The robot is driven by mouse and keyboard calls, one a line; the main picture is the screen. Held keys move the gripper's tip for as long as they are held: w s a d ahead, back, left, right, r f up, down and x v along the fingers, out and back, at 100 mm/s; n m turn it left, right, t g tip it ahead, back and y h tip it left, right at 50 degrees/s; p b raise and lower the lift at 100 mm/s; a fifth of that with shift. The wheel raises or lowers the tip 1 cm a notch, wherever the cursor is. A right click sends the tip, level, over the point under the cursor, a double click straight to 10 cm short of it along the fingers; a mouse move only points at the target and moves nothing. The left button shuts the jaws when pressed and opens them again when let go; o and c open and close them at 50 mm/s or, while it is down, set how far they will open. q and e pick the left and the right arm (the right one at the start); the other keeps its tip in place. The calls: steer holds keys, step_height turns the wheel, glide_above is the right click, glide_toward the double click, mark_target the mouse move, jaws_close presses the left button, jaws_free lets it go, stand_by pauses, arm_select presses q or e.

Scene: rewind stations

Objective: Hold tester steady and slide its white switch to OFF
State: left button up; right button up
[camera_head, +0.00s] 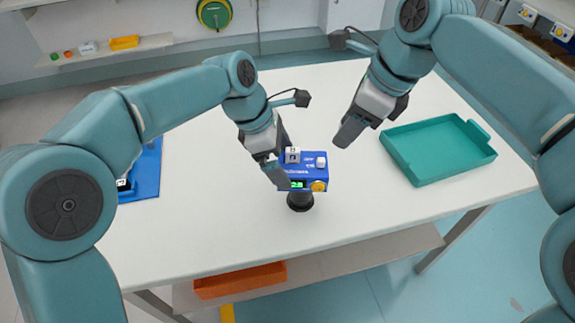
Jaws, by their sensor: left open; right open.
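The tester (309,173) is a blue box on a short black stand (300,201) near the middle of the white table. Its front has a lit green display (297,184) and a yellow knob (319,186). On top are a white block with dark marks (292,155) and a small plain white piece (321,162); I cannot tell the switch's position. My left gripper (279,168) is open at the tester's left end, one finger in front of its left edge; contact is unclear. My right gripper (347,133) is open and empty, above and right of the tester, apart from it.
An empty teal tray (437,172) lies on the table's right side. A blue tray (146,172) at the left is partly hidden by my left arm. An orange bin (240,281) sits on the lower shelf. The table behind the tester is clear.

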mark_target(288, 168)
arm_select(q)
steer(key=shift+x, duration=1.25)
steer(key=shift+d+f, duration=0.1)
steer(key=shift+f, duration=0.25)
steer(key=shift+w, duration=0.1)
steer(key=shift+c, duration=0.3)
